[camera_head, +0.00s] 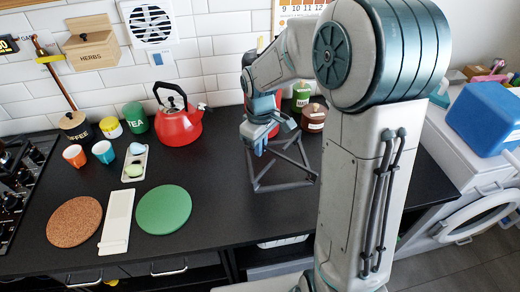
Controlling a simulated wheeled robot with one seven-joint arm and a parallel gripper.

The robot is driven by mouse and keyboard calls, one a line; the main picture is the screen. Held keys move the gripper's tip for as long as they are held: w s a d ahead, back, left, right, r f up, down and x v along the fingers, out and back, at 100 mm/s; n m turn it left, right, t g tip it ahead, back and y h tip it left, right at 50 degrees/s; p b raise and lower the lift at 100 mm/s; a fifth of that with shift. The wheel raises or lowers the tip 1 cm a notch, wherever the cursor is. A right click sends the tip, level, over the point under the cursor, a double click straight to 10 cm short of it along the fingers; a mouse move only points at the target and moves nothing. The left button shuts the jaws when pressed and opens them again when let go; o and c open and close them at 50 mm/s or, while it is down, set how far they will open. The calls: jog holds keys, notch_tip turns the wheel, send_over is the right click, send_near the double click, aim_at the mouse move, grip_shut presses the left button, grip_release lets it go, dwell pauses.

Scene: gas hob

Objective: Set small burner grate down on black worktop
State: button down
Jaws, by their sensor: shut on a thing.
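The small burner grate (285,185) is a dark grey open frame of thin bars, at the middle right of the head view. My gripper (257,145) is shut on its upper left part, with the rest of the frame reaching right and down. The grate is tilted in the picture and overlaps the black worktop (225,215). I cannot tell whether its lower bars touch the surface. My arm hides what lies just right of it, and the fingertips are small and partly hidden.
A red kettle (178,122) stands to the left at the back. A green round mat (164,209), a white board (117,222) and a cork mat (74,220) lie further left. Jars (314,117) stand behind the grate. Worktop between green mat and grate is clear.

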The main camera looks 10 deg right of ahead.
notch_tip(320, 180, down, 5)
jog(key=b, duration=0.4)
jog(key=shift+f+b, duration=1)
jog(key=shift+f, duration=0.4)
jog(key=shift+f+b, duration=0.35)
jog(key=shift+f, duration=0.5)
dwell(1.8)
jog(key=shift+s, duration=0.1)
jog(key=c, duration=1.5)
grip_release()
notch_tip(320, 180, up, 14)
jog(key=shift+f+p, duration=0.1)
jog(key=shift+p, duration=0.65)
